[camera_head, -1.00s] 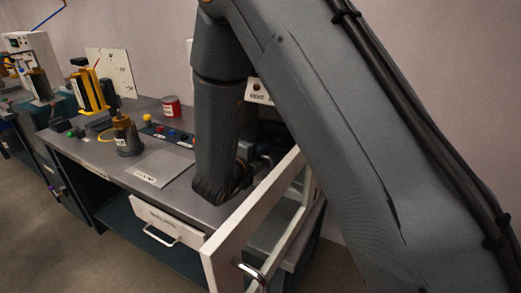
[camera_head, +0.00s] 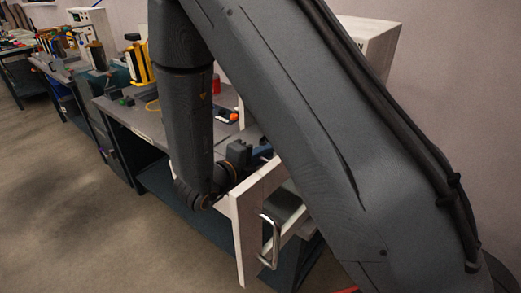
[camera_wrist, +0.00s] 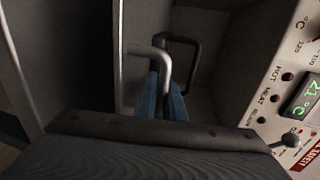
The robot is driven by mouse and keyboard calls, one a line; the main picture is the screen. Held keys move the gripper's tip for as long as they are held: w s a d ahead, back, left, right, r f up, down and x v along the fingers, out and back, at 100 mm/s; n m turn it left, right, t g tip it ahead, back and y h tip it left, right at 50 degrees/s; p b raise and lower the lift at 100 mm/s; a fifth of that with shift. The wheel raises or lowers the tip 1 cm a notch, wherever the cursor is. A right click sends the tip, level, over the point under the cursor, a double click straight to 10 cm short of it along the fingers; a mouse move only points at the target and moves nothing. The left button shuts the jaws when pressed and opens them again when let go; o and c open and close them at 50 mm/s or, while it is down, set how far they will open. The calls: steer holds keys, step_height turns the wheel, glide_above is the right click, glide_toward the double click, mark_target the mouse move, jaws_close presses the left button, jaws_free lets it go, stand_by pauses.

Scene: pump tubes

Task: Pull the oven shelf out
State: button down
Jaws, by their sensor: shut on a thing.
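My gripper (camera_wrist: 161,98) shows two blue fingers in the wrist view, shut on a pale bent metal handle bar (camera_wrist: 150,51). The bar seems to belong to the oven shelf; the shelf's own surface is hard to make out in the dark, grey-walled oven interior. A darker bent bar (camera_wrist: 190,42) shows just behind it. In the head view the oven (camera_head: 372,45) is a white box mostly hidden behind my arm. Its white door (camera_head: 247,235) stands open, with a metal handle (camera_head: 270,243). The fingertips are not clear in the head view.
The oven's control panel (camera_wrist: 300,95) with a green display is at the right of the wrist view. In the head view the open door stands close to my wrist. A bench with a red can (camera_head: 216,82) and a yellow-black device (camera_head: 138,65) stands behind. Floor is clear at left.

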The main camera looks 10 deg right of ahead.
stand_by(0.3)
steer(key=c, duration=2.1)
jaws_free()
steer(key=shift+b+v, duration=0.4)
steer(key=shift+v, duration=3.55)
steer(key=shift+d, duration=0.1)
steer(key=p+x, duration=0.1)
steer(key=x, duration=0.6)
steer(key=shift+w+d+f, duration=0.1)
steer(key=shift+w+d, duration=0.1)
steer(key=shift+d, duration=0.05)
steer(key=shift+w+d, duration=0.1)
steer(key=shift+w, duration=0.1)
steer(key=shift+w+d, duration=0.2)
steer(key=shift+d, duration=0.15)
